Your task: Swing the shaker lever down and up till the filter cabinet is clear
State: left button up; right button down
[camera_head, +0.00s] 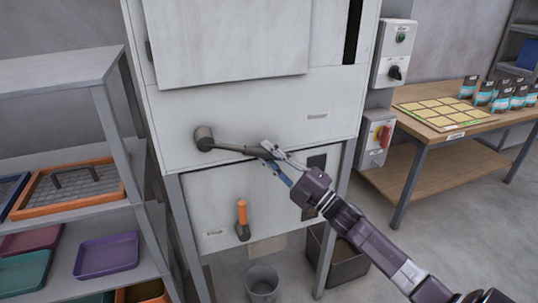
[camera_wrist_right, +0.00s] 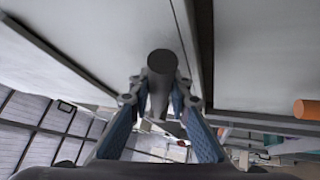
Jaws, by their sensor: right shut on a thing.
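The filter cabinet (camera_head: 245,110) is a tall pale grey box on legs in the middle of the head view. The shaker lever (camera_head: 232,148) comes out of a dark round hub on its front and points right, tilted slightly down. My right gripper (camera_head: 268,156) is shut on the lever near its free end. In the right wrist view the lever's dark round bar (camera_wrist_right: 161,75) runs between the fingers of my right gripper (camera_wrist_right: 160,105). My left gripper is in neither view. The inside of the cabinet is hidden.
An orange handle (camera_head: 242,213) sticks up on the lower panel below the lever. A grey bucket (camera_head: 262,284) and a dark bin (camera_head: 343,262) stand on the floor. A shelf rack (camera_head: 108,110) with trays stands at left. Switch boxes (camera_head: 393,55) and a wooden table (camera_head: 420,160) are at right.

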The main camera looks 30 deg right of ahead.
jog(key=shift+f, duration=0.1)
jog(key=c, duration=1.8)
grip_release()
jog(key=shift+o, duration=0.2)
jog(key=v, duration=1.2)
